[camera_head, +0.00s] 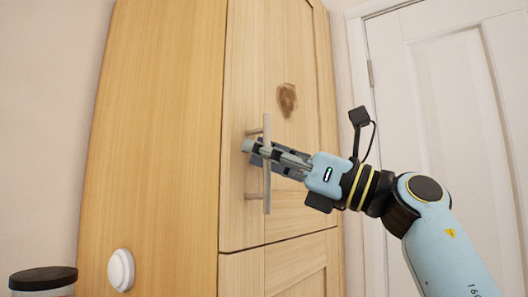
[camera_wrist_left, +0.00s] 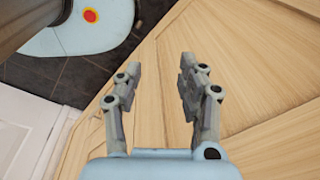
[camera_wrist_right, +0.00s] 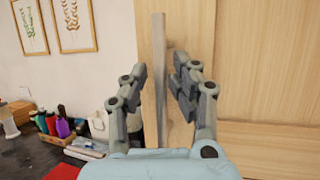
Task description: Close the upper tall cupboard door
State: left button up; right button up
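The upper tall cupboard door (camera_head: 245,60) is pale wood with a dark knot. It looks flush with the cupboard front (camera_head: 160,130), with no visible gap. Its vertical bar handle (camera_head: 267,190) also shows in the right wrist view (camera_wrist_right: 160,60). My right gripper (camera_head: 257,148) is at the handle. In the right wrist view its fingers (camera_wrist_right: 161,72) stand open, one on each side of the bar, with small gaps seen. My left gripper (camera_wrist_left: 160,75) is open and empty in its wrist view, over pale wood panels; it is not in the head view.
The lower cupboard door (camera_head: 240,275) lies below. A white room door (camera_head: 450,90) is at the right, and a dark-lidded jar (camera_head: 43,281) at lower left. The right wrist view shows a dark counter (camera_wrist_right: 30,155) with several bottles.

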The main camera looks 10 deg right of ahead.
jog(key=shift+w, duration=0.1)
jog(key=shift+s+d+f, duration=0.2)
jog(key=shift+d+f, duration=0.1)
jog(key=shift+d, duration=0.1)
jog(key=v, duration=1.1)
jog(key=shift+r, duration=0.1)
